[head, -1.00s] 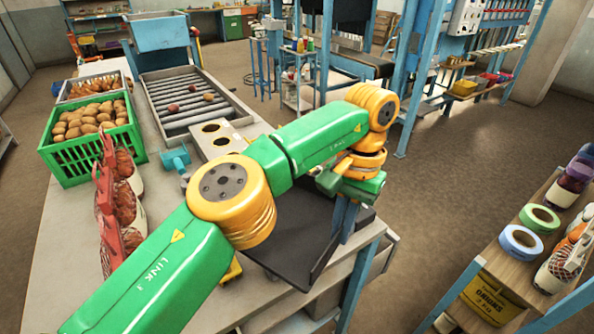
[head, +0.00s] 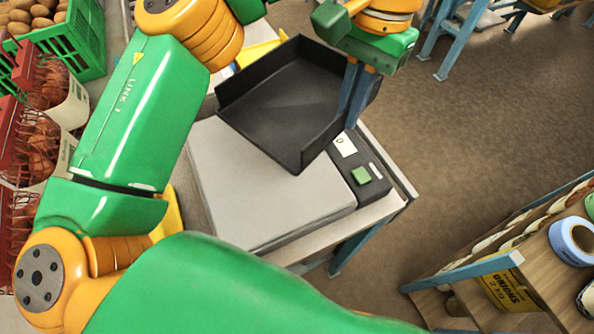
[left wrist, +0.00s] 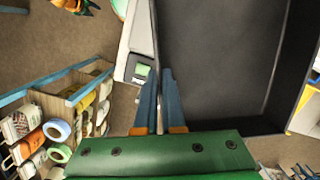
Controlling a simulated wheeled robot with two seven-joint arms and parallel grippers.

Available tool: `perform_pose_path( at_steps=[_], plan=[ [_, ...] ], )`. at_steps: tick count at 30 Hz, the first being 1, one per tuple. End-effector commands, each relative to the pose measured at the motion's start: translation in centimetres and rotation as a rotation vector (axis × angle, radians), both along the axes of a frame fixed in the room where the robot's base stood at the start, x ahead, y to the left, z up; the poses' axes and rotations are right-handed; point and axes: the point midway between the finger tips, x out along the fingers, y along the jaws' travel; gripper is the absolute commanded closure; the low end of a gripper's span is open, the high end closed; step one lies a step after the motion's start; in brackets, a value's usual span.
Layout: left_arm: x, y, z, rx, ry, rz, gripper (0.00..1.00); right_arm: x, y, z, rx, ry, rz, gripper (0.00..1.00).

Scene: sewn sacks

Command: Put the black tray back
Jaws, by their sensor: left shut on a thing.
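The black tray (head: 285,100) is an open, low-walled box, held tilted above the scale (head: 270,190) in the head view. My left gripper (head: 352,105) is shut on the tray's right wall. In the left wrist view the blue fingers (left wrist: 158,100) pinch the wall of the tray (left wrist: 215,60), which fills the upper right. My right gripper is not in view.
A wooden shelf (head: 540,265) with tape rolls and sacks stands at the lower right. Open floor lies between the table and that shelf.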

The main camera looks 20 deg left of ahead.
Motion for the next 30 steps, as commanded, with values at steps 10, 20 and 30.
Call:
perform_pose_path(
  at_steps=[10, 20, 30],
  plan=[
    [-5.3, 4.2, -6.2, 0.0, 0.003, -0.001, 1.0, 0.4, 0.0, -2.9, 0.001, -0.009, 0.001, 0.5],
    [-6.0, 4.8, -10.2, 0.001, 0.002, -0.001, 1.0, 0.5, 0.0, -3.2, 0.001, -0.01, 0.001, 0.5],
    [-6.0, 4.8, -10.5, 0.002, 0.0, -0.002, 0.89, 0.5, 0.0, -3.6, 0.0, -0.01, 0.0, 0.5]
  ],
)
